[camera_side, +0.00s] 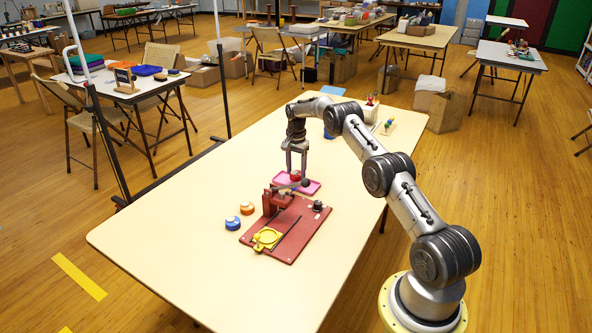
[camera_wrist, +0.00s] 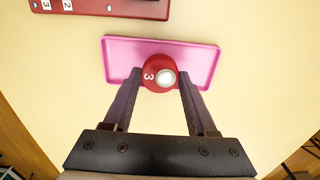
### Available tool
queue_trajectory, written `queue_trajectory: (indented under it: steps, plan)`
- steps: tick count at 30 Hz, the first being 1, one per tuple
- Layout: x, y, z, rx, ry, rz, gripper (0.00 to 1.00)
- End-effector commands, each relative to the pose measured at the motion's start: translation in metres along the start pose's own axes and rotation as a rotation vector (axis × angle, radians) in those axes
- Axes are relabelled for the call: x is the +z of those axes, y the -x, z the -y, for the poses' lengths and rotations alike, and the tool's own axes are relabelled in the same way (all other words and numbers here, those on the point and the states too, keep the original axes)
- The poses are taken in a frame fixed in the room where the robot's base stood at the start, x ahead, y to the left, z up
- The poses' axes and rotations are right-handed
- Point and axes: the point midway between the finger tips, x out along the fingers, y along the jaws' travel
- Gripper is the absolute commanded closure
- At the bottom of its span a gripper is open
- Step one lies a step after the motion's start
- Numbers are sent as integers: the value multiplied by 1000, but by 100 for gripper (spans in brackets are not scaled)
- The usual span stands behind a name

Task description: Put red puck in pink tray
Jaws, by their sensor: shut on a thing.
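The red puck (camera_wrist: 157,70) has a white round centre and a "3" on it. My gripper (camera_wrist: 158,78) is shut on it, one finger on each side. The puck is over the near middle of the pink tray (camera_wrist: 203,58) in the wrist view; whether it touches the tray floor I cannot tell. In the side view the red puck (camera_side: 295,175) shows between the fingertips of my gripper (camera_side: 296,174), at the pink tray (camera_side: 312,187). The tray holds nothing else that I can see.
The near table is clear.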

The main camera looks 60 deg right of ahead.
Motion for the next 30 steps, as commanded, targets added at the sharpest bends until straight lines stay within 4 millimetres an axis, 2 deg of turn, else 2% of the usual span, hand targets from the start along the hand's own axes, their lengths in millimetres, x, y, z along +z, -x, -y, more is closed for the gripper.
queue_trajectory:
  steps: [17,30]
  plan:
    - [0,0,0,-1,0,0,85]
    - [0,-10,0,0,0,0,85]
